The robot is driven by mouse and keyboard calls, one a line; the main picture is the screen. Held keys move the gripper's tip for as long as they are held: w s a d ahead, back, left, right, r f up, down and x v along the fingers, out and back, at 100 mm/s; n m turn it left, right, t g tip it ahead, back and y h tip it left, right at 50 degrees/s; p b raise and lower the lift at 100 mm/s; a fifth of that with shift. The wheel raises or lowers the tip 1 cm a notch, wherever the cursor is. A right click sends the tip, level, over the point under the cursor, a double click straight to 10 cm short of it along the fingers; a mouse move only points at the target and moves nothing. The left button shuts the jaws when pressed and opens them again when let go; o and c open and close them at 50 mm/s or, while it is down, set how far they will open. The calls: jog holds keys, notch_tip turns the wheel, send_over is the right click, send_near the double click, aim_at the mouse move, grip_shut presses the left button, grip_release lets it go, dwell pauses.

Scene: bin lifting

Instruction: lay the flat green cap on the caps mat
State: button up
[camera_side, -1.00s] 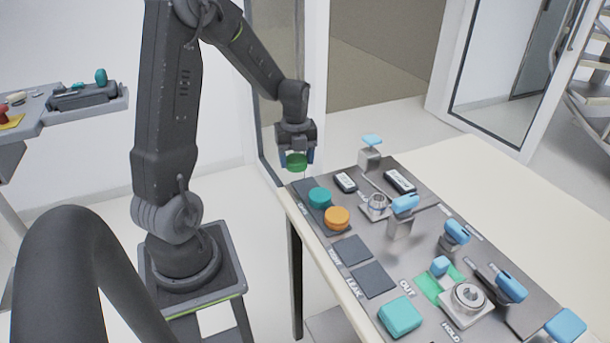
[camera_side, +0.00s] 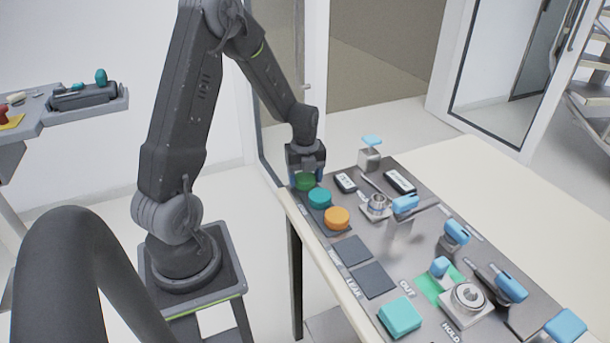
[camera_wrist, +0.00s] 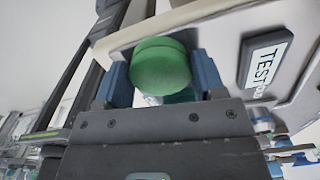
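The flat green cap (camera_side: 305,182) is between the fingers of my gripper (camera_side: 306,178), at the far left end of the caps mat. In the wrist view the green cap (camera_wrist: 160,65) fills the space between the two blue fingers of my gripper (camera_wrist: 160,80). The caps mat (camera_side: 322,222) is a dark strip along the panel's left edge. A teal cap (camera_side: 320,198) and an orange cap (camera_side: 337,218) lie on it, in line with the green cap. I cannot tell whether the green cap touches the mat.
Two dark square pads (camera_side: 372,279) lie nearer the camera on the panel. A metal fitting (camera_side: 376,205) and blue-handled clamps (camera_side: 404,204) stand to the right of the caps. A teal block (camera_side: 400,317) sits at the front. The pale table (camera_side: 500,185) is clear at the right.

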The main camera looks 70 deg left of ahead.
aim_at(305, 176)
jog(key=o, duration=0.4)
jog(key=shift+r, duration=0.15)
notch_tip(305, 176, up, 11)
jog(key=s+d+r+n+t, duration=0.2)
jog(key=s+d+r+n, duration=0.1)
jog(key=d+r+n, duration=0.65)
jog(key=s+d+r+n+t, duration=0.1)
jog(key=s+d+n+t, duration=0.2)
jog(key=s+d+n, duration=0.6)
jog(key=shift+d+r+n+t, duration=0.3)
jog(key=shift+d+n, duration=0.55)
jog(key=shift+d, duration=0.9)
jog(key=shift+s, duration=0.1)
